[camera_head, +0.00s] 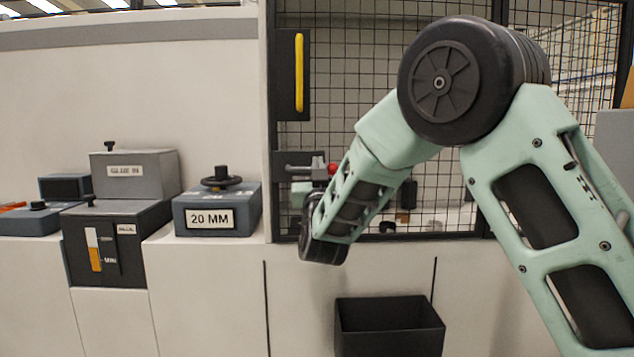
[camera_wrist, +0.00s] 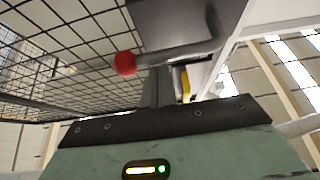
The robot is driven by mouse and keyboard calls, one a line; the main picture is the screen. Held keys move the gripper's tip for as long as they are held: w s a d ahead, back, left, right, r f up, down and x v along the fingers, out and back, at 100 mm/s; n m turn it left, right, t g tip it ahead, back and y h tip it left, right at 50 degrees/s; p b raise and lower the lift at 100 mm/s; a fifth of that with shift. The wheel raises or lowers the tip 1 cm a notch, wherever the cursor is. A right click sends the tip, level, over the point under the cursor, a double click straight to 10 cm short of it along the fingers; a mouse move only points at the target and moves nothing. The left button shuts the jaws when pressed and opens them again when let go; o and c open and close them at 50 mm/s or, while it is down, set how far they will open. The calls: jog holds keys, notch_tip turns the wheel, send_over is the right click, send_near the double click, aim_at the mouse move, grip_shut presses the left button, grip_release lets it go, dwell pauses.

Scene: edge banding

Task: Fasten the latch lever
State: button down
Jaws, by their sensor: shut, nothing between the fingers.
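The latch lever (camera_head: 318,168) is a grey metal arm with a red ball knob (camera_head: 332,168), on the left frame post of the mesh door. In the wrist view the red knob (camera_wrist: 125,63) is left of my fingertips, and the grey lever (camera_wrist: 188,52) runs right from it across their far side. My gripper (camera_wrist: 160,71) is shut and empty, its dark fingers pointing at the lever. I cannot tell whether they touch it. In the head view my forearm hides part of the latch area, and the fingertips are not clearly visible there.
The mesh door (camera_head: 345,60) has a yellow handle (camera_head: 299,72) above the latch. A black open bin (camera_head: 388,325) is below. To the left are a 20 MM box (camera_head: 217,208) with a dark knob and a grey glue box (camera_head: 135,178).

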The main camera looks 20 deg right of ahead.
jog(key=shift+f+m+h+b, duration=0.25)
jog(key=shift+m+h+b, duration=0.35)
jog(key=shift+m, duration=0.1)
jog(key=shift+r, duration=0.1)
